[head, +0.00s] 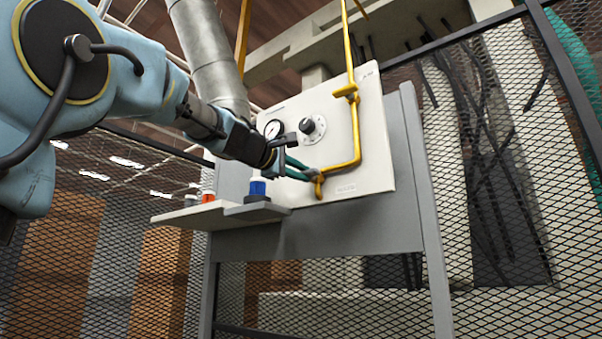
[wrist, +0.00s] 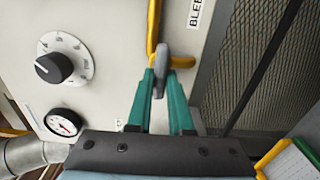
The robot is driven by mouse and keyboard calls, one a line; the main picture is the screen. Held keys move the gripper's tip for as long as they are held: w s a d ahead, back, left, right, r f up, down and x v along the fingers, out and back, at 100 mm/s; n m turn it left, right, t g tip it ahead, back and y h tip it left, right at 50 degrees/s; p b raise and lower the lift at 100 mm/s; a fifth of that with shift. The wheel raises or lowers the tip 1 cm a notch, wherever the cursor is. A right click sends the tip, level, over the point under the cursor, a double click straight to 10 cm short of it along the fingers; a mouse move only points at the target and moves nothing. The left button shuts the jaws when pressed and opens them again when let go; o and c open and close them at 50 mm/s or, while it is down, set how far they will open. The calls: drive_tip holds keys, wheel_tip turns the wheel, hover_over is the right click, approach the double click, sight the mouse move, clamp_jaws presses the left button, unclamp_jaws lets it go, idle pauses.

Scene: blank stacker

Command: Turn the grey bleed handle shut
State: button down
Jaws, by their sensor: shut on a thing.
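The grey bleed handle (wrist: 162,62) sits on the yellow pipe (wrist: 153,28) beside a partly visible label reading "BLEE". In the wrist view it points down between the teal fingers of my gripper (wrist: 166,76), which are shut on it. In the head view my gripper (head: 312,174) reaches the lower end of the yellow pipe (head: 356,130) from the left. The handle is small there and mostly hidden by the fingers.
The pale panel (head: 377,168) carries a black knob (head: 308,126) and a round gauge (head: 272,129), both close to my wrist. Below, a small shelf (head: 185,215) holds a blue item (head: 257,187) and a red one (head: 208,198). Wire mesh (head: 500,160) stands behind.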

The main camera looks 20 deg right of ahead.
drive_tip(key=shift+f, duration=0.1)
drive_tip(key=c, duration=0.8)
unclamp_jaws()
drive_tip(key=shift+a, duration=0.1)
drive_tip(key=b+v, duration=0.3)
drive_tip(key=v, duration=0.7)
drive_tip(key=shift+s+a+b, duration=0.15)
drive_tip(key=shift+a+b, duration=0.2)
